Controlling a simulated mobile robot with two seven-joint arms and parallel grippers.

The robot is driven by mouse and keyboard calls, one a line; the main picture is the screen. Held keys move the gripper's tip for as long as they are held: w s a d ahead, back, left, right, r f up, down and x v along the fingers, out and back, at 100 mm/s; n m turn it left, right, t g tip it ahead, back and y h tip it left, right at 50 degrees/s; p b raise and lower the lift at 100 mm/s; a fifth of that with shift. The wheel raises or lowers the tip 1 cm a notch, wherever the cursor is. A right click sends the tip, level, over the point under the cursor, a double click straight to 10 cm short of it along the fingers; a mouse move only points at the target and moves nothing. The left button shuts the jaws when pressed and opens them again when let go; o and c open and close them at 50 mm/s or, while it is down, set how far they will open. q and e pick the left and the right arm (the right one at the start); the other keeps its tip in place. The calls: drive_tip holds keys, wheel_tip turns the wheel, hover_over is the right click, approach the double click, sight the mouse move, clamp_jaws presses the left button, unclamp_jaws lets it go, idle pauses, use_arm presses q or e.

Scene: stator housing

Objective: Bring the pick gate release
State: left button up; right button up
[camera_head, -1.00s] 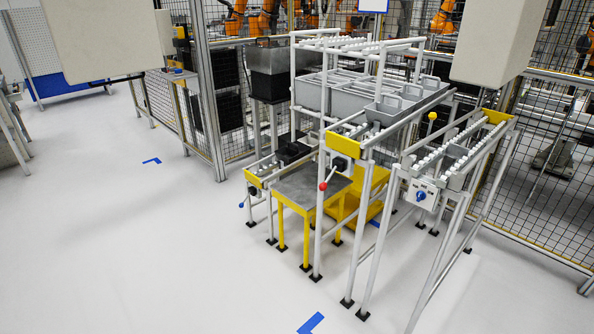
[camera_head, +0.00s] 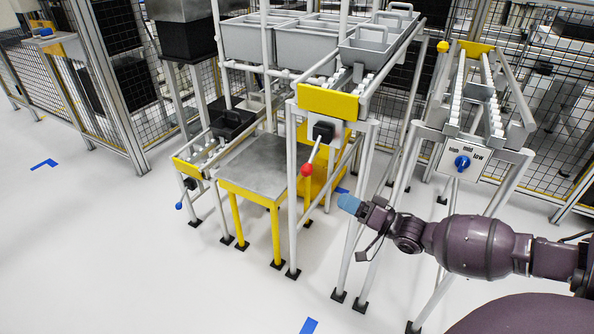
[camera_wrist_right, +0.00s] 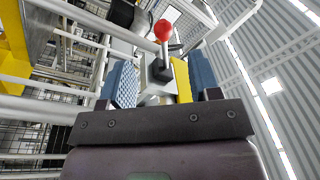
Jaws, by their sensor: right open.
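A lever with a red ball knob (camera_head: 306,169) sticks out from a black block (camera_head: 323,131) under the yellow plate (camera_head: 328,102) at the front of the middle rack. In the right wrist view the red knob (camera_wrist_right: 163,30) shows beyond and between my fingers, apart from them. My right gripper (camera_head: 349,203) reaches in from the right, below and to the right of the red knob. Its blue fingers stand apart with nothing between them in the wrist view (camera_wrist_right: 160,82). My left gripper is not in view. No label naming the gate release is legible.
A second lever with a blue knob (camera_head: 179,206) sits low at the left. A control box with a blue dial (camera_head: 462,163) is on the right rack. A steel-topped yellow table (camera_head: 252,165) stands left of the red lever. Rack posts stand close to my right gripper.

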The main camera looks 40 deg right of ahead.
sight(310, 160)
drive_tip(key=shift+m+t+y, duration=0.4)
drive_tip(key=shift+t+y, duration=0.1)
drive_tip(key=shift+w+a+r+b, duration=0.2)
drive_tip(key=shift+w+r+b, duration=0.5)
drive_tip(key=shift+w, duration=1.5)
drive_tip(key=shift+w+a+r+b, duration=0.3)
drive_tip(key=shift+w+r, duration=0.65)
drive_tip(key=shift+w, duration=1.25)
drive_tip(key=shift+w+a+r+b, duration=0.15)
drive_tip(key=shift+w+r+b, duration=0.55)
drive_tip(key=shift+w, duration=1.5)
drive_tip(key=shift+r, duration=0.15)
drive_tip(key=shift+c, duration=0.5)
clamp_jaws()
